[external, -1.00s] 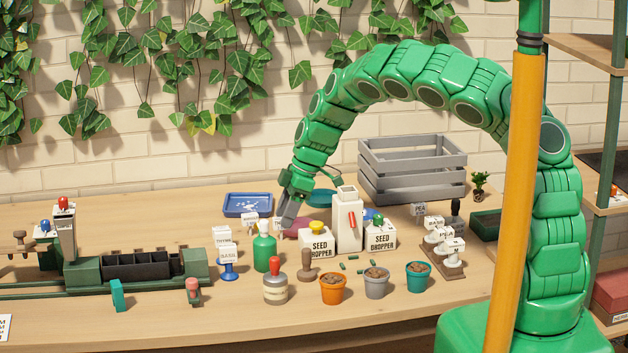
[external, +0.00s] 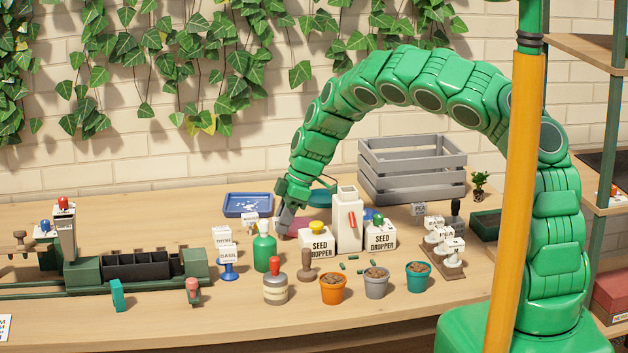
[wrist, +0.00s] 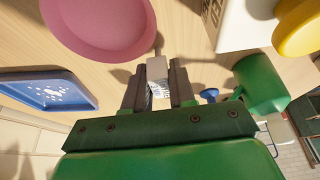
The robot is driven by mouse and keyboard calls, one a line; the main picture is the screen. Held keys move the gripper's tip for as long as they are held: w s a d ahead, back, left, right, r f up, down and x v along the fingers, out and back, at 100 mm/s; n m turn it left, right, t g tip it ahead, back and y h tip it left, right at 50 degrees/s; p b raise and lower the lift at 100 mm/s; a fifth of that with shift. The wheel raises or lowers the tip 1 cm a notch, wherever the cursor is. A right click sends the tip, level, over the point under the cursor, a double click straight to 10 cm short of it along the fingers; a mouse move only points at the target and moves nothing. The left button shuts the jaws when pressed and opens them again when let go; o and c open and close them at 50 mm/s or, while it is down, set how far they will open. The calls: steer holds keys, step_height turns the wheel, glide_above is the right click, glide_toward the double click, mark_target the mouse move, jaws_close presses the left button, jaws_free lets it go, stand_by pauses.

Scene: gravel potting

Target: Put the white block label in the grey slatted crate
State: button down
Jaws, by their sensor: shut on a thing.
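My gripper (external: 284,226) reaches down to the back middle of the table, left of the pink saucer (external: 299,228). In the wrist view my gripper (wrist: 156,88) is shut on a small white block label (wrist: 156,69), with some dark print showing between the fingers. In the external view that label is mostly hidden by the fingers, and I cannot tell if it still touches the table. The grey slatted crate (external: 412,186) stands at the back right, well away from my gripper; its inside is mostly hidden by the slats.
White seed hoppers (external: 317,243) and a tall white dispenser (external: 347,222) stand between my gripper and the crate's front. A blue tray (external: 247,204) lies behind left, a green bottle (external: 264,250) in front. Potted soil and a label stand (external: 443,257) sit front right.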

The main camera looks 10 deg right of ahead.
mark_target(278, 219)
steer(key=shift+r, duration=1.75)
steer(key=shift+s+d+r, duration=0.3)
steer(key=shift+s+r, duration=0.15)
steer(key=shift+r, duration=0.05)
steer(key=s+d+r, duration=0.6)
steer(key=s+r, duration=0.2)
steer(key=s, duration=0.3)
steer(key=shift+d+r, duration=0.25)
